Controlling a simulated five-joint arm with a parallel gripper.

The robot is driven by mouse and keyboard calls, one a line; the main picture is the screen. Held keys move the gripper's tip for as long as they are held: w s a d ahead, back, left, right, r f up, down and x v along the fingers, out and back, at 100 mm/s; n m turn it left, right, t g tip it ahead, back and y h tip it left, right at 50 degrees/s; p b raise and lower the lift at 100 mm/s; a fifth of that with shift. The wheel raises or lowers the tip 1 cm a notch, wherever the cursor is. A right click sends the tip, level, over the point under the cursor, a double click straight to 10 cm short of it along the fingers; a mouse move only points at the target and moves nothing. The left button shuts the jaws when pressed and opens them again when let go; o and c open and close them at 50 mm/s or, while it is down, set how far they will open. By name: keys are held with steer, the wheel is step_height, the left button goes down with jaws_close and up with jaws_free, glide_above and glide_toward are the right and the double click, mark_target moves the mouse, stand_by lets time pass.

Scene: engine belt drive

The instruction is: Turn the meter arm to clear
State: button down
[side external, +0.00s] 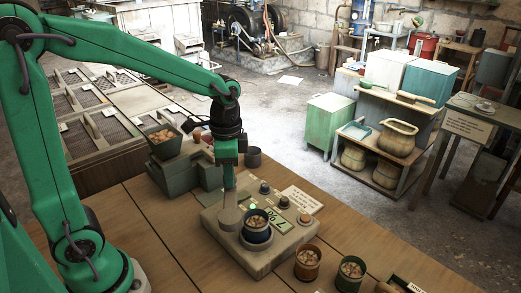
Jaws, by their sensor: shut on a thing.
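The meter (255,262) is a worn beige box on the wooden table, with a small green display and several dark knobs. A dark blue cup (257,236) of brown pieces stands on its top. My gripper (229,187) points straight down over the meter's left part. It is shut on what looks like the meter arm (230,217), a grey upright piece with a rounded lower end, just left of the blue cup. The fingertips and the exact grip are too small to make out. A green light shows beside the arm.
An orange-brown cup (307,264) and a green cup (351,271) of pieces stand at the right. A dark box of pieces (164,142) sits on a grey-green machine (193,166) behind. A paper card (302,199) lies by the meter. The front-left tabletop is clear.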

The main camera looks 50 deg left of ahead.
steer(key=m, duration=0.5)
steer(key=shift+r+m, duration=0.1)
steer(key=shift+m, duration=0.3)
steer(key=m, duration=0.4)
steer(key=shift+m, duration=0.4)
steer(key=c, duration=1.1)
jaws_free()
steer(key=shift+r, duration=0.1)
steer(key=shift+r, duration=3.8)
steer(key=shift+s, duration=0.1)
